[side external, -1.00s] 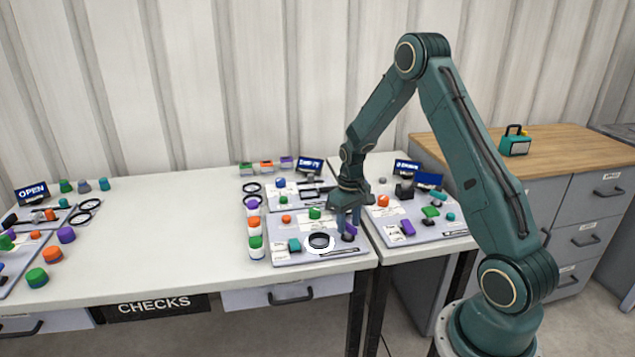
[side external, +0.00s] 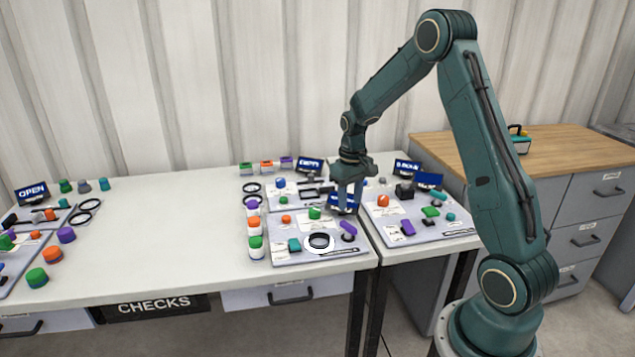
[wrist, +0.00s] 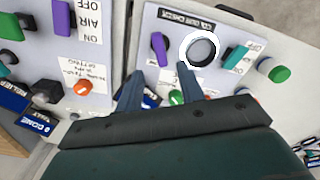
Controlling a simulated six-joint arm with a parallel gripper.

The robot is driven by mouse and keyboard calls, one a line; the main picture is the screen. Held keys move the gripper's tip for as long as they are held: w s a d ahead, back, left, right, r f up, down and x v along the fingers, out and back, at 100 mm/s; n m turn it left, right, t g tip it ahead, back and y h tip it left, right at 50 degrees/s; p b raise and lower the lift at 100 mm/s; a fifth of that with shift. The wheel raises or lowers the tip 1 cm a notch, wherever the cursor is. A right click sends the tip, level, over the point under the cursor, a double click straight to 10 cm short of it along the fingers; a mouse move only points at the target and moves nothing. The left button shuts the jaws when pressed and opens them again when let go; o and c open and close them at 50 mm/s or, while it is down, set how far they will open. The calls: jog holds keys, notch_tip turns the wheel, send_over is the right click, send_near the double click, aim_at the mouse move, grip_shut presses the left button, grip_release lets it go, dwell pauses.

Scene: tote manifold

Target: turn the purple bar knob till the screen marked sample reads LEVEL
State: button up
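A purple bar knob (side external: 348,229) stands at the right of the front panel on the left table. It also shows in the wrist view (wrist: 158,49), just beyond my fingertips. My gripper (side external: 346,209) hangs above and behind that knob, apart from it. In the wrist view the two fingers (wrist: 159,82) are spread with nothing held between them. A blue screen (side external: 333,201) is partly hidden behind my fingers. I cannot read which screen is marked sample. Another purple bar (side external: 407,229) is on the right table's panel.
A black ring with a white rim (side external: 319,242), a teal knob (side external: 294,245) and a green knob (side external: 315,213) share the front panel. Stacked coloured jars (side external: 255,240) stand at its left. The middle of the left table is clear.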

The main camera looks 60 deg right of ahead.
notch_tip(320, 180, up, 6)
dwell(0.4)
jog(key=shift+r, duration=0.1)
jog(key=s+a+r+n+t, duration=0.1)
jog(key=s+a+r, duration=0.3)
jog(key=a+r, duration=0.25)
jog(key=s+a+r+n+t, duration=0.1)
jog(key=s+a+r+t, duration=0.1)
jog(key=s+a+r, duration=0.35)
jog(key=s+a+r+n+t, duration=0.1)
jog(key=s+a+t, duration=0.1)
jog(key=s+a, duration=0.9)
jog(key=shift+s+r+n+t, duration=0.15)
jog(key=shift+s+n+t, duration=0.05)
jog(key=shift+n+t, duration=0.1)
